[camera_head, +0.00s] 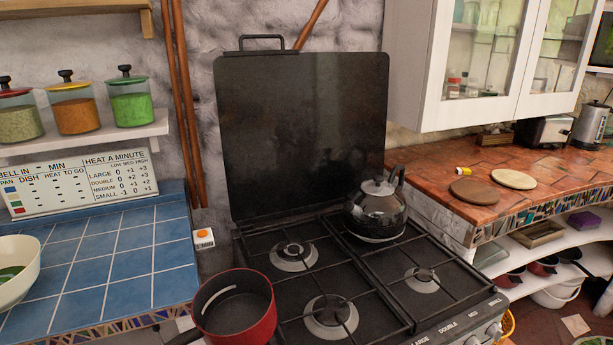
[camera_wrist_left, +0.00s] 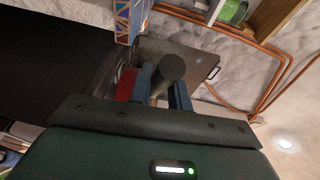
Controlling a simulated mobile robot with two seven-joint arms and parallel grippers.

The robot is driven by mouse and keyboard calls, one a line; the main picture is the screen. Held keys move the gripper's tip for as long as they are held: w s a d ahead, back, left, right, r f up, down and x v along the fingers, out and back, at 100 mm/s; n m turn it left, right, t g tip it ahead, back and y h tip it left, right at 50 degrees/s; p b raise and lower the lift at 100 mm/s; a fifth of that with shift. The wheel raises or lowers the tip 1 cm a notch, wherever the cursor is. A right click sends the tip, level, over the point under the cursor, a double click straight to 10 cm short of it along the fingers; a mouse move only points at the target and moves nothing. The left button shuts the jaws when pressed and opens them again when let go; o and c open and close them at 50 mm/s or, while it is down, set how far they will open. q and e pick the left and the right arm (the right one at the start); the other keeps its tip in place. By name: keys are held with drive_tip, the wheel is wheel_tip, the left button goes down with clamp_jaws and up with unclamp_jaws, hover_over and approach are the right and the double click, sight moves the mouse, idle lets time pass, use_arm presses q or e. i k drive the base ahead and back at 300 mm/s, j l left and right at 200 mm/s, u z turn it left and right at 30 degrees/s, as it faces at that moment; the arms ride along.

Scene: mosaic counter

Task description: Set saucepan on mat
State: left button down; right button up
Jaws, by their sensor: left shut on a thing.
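The red saucepan (camera_head: 262,318) is at the bottom of the head view, over the stove's front left edge. It looks empty and level; I cannot tell whether it touches the stove. In the left wrist view its red side (camera_wrist_left: 127,84) shows beside the fingers. My left gripper (camera_wrist_left: 163,92) is shut on the saucepan's dark handle (camera_wrist_left: 171,68), with a blue finger on each side. Two round mats lie on the terracotta counter at the right: a brown one (camera_head: 474,191) and a beige one (camera_head: 513,179). Both are bare. My right gripper is in neither view.
A dark kettle (camera_head: 377,208) stands on the stove's back right burner. The raised stove lid (camera_head: 305,130) stands behind. A small yellow-and-white item (camera_head: 464,170) lies near the mats. A white bowl (camera_head: 20,262) is on the blue tiled counter (camera_head: 130,255), which is mostly clear.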

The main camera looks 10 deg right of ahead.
sight(500, 181)
drive_tip(key=k+l, duration=0.1)
drive_tip(key=l, duration=0.4)
drive_tip(key=k+l+z, duration=0.15)
drive_tip(key=l, duration=0.95)
drive_tip(key=l+z, duration=0.1)
drive_tip(key=l, duration=0.3)
drive_tip(key=i+l+z, duration=0.1)
drive_tip(key=l, duration=0.3)
drive_tip(key=i+l+z, duration=0.1)
drive_tip(key=i+l, duration=0.15)
drive_tip(key=l, duration=0.15)
drive_tip(key=i+l+z, duration=0.1)
drive_tip(key=i+l, duration=0.35)
drive_tip(key=i, duration=0.2)
drive_tip(key=i+l+z, duration=0.1)
drive_tip(key=i, duration=0.3)
drive_tip(key=i+l, duration=0.25)
drive_tip(key=i, duration=0.15)
